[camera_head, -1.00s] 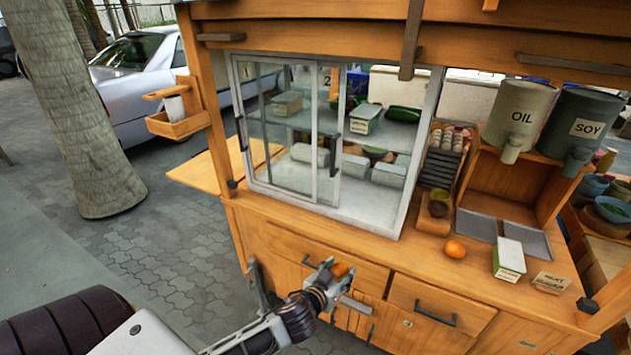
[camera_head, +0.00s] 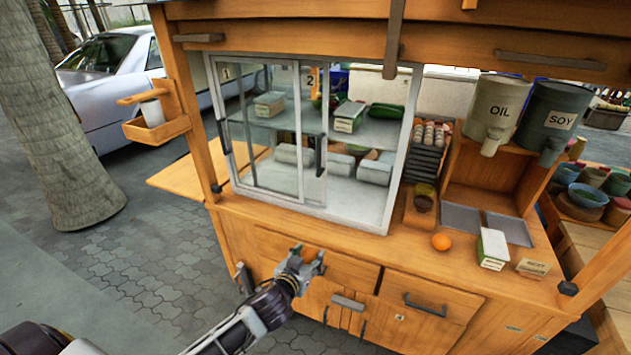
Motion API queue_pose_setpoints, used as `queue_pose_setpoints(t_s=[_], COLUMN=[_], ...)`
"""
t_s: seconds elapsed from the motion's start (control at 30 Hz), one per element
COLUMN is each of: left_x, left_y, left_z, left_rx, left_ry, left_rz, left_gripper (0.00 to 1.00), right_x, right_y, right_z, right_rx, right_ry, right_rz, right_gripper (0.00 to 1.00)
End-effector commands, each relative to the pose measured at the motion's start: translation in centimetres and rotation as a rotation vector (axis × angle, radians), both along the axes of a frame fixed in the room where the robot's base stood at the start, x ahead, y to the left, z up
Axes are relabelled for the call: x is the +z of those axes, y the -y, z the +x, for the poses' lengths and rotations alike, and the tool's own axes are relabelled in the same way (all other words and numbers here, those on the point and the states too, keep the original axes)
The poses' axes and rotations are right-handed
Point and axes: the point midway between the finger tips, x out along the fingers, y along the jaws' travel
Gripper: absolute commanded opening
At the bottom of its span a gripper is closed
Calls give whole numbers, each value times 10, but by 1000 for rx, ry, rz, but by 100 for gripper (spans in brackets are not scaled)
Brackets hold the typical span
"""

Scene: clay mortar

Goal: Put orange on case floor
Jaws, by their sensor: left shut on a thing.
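My left gripper (camera_head: 306,264) is in front of the cart's drawers, below the counter edge. It is shut on an orange (camera_head: 308,255), which is partly hidden between its fingers. The glass case (camera_head: 391,190) stands on the counter behind and above the gripper. Its sliding doors overlap toward the left, and its right part appears open. The pale case floor (camera_head: 345,200) shows there, with wrapped packs and greens toward the back. A second orange (camera_head: 441,242) rests on the counter at the right. My right gripper is not in view.
A green-and-white carton (camera_head: 492,248) and grey trays (camera_head: 460,217) sit on the right counter, below the OIL (camera_head: 495,110) and SOY (camera_head: 553,118) containers. Drawer handles (camera_head: 426,305) stick out from the cart front. A wooden side shelf (camera_head: 200,172) juts out left.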

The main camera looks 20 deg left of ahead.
Motion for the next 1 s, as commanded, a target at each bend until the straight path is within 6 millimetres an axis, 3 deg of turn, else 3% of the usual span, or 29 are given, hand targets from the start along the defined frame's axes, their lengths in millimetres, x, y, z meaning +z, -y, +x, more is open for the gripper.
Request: queue_pose_setpoints(t_s=[0.27, 0.57, 1.0], left_x=[24, 66, 126], left_y=[1, 3, 6], left_z=[16, 42, 78], left_rx=[6, 17, 34], left_ry=[5, 8, 5], left_rz=[-1, -2, -2], left_gripper=[26, 26, 26], right_x=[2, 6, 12], right_y=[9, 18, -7], right_z=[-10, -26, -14], right_rx=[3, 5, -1], right_ry=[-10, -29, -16], right_rz=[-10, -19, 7], right_gripper=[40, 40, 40])
